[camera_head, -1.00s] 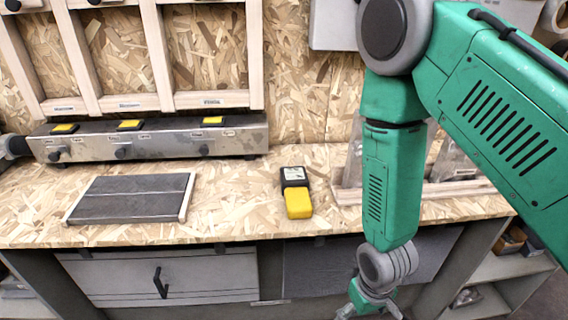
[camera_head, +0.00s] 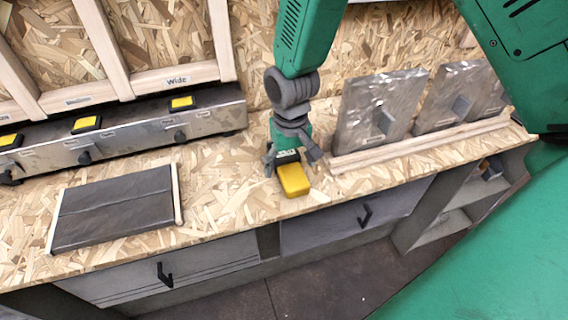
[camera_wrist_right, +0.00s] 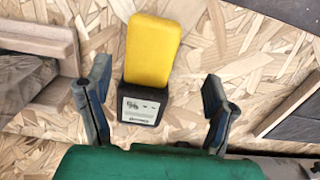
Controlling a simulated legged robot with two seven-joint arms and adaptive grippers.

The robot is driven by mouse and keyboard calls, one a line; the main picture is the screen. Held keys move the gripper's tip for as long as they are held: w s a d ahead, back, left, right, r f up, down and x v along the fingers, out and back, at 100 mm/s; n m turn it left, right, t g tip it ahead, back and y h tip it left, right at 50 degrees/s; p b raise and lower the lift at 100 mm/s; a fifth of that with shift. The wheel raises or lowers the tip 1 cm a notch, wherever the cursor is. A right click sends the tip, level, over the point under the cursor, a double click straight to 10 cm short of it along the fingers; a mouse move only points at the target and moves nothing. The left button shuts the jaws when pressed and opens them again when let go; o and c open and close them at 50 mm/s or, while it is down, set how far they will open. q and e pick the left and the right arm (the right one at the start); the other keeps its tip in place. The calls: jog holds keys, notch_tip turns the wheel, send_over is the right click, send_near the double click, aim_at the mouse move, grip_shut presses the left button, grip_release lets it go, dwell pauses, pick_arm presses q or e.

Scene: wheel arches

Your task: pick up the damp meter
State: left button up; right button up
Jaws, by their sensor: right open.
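The damp meter (camera_head: 293,180) lies on the chipboard worktop, with a yellow body and a black end carrying a small display. In the right wrist view the damp meter (camera_wrist_right: 151,55) lies between the fingers, its black end nearest the gripper and its yellow end pointing away. My right gripper (camera_head: 290,160) is over the black end, which it partly hides in the head view. In the right wrist view the right gripper (camera_wrist_right: 153,100) is open, with clear gaps on both sides of the meter. My left gripper is not in view.
A dark panel with wooden edge strips (camera_head: 115,208) lies to the left. A metal rail with yellow-topped switches (camera_head: 125,135) runs along the back. Grey plates (camera_head: 375,110) stand in a wooden rack (camera_head: 420,145) close on the right. Drawers (camera_head: 345,215) are below the worktop edge.

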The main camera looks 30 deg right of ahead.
aim_at(292, 176)
jog(key=shift+s+f, duration=0.1)
jog(key=shift+f, duration=0.45)
jog(key=f, duration=0.1)
jog(key=d+f, duration=0.1)
jog(key=f, duration=0.2)
jog(key=shift+d+f, duration=0.4)
jog(key=shift+a+r, duration=0.1)
jog(key=shift+a, duration=0.2)
jog(key=shift+a+r, duration=0.1)
jog(key=shift+a, duration=0.1)
jog(key=c, duration=1.1)
